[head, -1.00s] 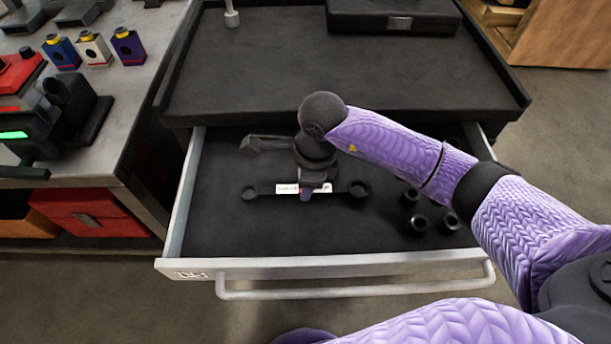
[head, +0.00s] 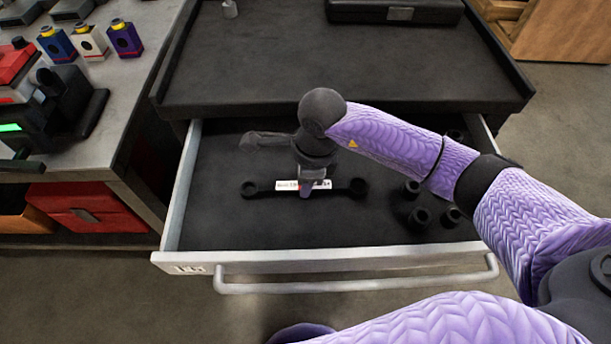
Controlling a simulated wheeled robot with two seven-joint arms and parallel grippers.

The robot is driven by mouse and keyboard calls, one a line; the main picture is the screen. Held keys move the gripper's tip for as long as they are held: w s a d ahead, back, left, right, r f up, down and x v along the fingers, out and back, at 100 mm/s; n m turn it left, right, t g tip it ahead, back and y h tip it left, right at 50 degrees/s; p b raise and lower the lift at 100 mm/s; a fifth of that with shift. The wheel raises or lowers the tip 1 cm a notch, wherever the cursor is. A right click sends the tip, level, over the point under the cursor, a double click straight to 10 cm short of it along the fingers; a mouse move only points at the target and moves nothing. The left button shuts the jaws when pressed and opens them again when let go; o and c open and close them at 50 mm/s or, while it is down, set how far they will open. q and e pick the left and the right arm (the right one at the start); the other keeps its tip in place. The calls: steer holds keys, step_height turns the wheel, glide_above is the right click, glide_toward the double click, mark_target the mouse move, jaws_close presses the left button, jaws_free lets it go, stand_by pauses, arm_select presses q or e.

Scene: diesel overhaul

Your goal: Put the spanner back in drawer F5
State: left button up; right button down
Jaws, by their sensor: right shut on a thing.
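The spanner (head: 263,188) is a dark bar with a ring at each end and a white label in its middle. It lies level, left to right, in or just over the open drawer (head: 205,225). My right gripper (head: 306,190) points down at the spanner's middle and is shut on it; the wrist hides part of the grip. I cannot tell whether the spanner touches the drawer floor. The mark on the drawer's pale front is too blurred to read. My left gripper is not in view.
Several dark sockets (head: 419,217) stand at the drawer's right side, under and beside my forearm. A black tray top (head: 340,75) with a dark case (head: 394,11) is behind the drawer. A workbench (head: 128,85) stands close on the left. The drawer's front left floor is clear.

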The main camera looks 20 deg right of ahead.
steer(key=shift+f, duration=0.45)
steer(key=shift+c, duration=2)
jaws_free()
